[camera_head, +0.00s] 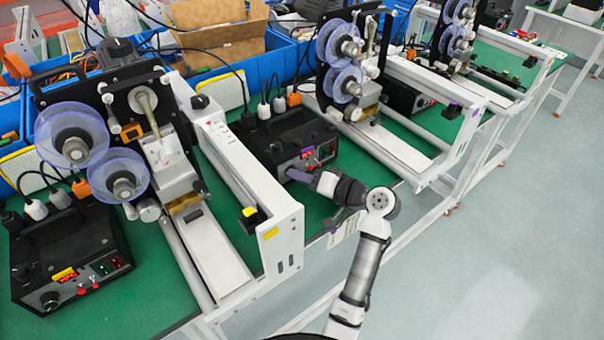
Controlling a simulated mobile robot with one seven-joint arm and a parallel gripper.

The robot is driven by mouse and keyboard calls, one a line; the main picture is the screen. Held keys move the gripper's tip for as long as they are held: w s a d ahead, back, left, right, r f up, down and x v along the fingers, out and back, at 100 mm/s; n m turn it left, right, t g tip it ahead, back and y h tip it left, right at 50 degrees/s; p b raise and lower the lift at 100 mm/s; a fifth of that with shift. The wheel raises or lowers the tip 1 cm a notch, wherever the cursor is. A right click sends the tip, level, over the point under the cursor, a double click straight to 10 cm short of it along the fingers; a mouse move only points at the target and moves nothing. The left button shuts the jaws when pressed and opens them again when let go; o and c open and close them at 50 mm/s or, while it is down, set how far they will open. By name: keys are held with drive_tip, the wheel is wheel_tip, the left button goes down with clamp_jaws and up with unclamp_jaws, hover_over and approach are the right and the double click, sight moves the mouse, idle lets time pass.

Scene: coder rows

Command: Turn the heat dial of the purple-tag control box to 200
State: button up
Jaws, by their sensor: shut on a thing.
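The purple-tag control box (284,133) is the black box on the green bench in the middle. My gripper (292,175) reaches in from the right to the lower left of this panel. It is shut on the heat dial there. The gripper covers the dial, so its pointer and scale cannot be read. The display digits are too small to read.
Another black control box with a yellow tag (64,274) stands at the front left. White machine frames (282,236) flank the middle box, with spooled machines behind. Blue bins (262,70) line the back. Open floor (500,240) lies to the right.

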idle(0.4)
drive_tip(key=o, duration=1)
drive_tip(key=b+v, duration=0.3)
drive_tip(key=v, duration=1)
drive_tip(key=shift+s+d, duration=0.25)
drive_tip(key=shift+d, duration=0.15)
